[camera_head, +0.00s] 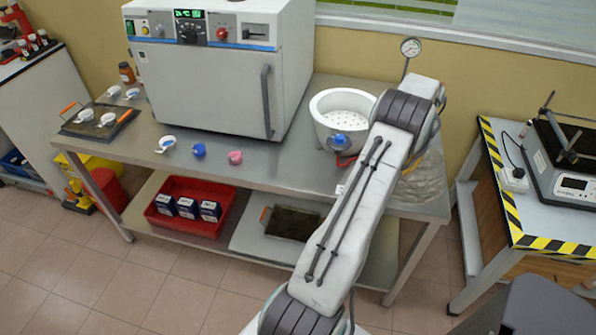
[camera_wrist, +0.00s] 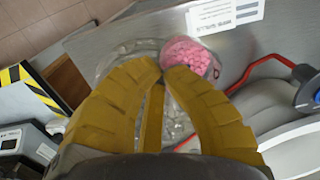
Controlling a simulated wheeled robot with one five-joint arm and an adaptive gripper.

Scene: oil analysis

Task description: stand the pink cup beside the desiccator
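The small pink cup (camera_head: 235,157) stands on the grey bench, to the right of a blue cup, with open bench around it. The desiccator (camera_head: 322,118) is the round white vessel with a perforated plate, farther right, partly behind my arm. Its pale rim (camera_wrist: 295,150) shows at the lower right of the wrist view. My gripper (camera_wrist: 165,68) has its yellow fingertips together, with no object seen between them. It hangs over the bench's right end, above a clear bag with pink granules (camera_wrist: 190,58). My arm hides most of it in the head view.
A blue valve (camera_head: 339,140) with a red tube projects from the desiccator's front. Bare bench lies between pink cup and desiccator.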

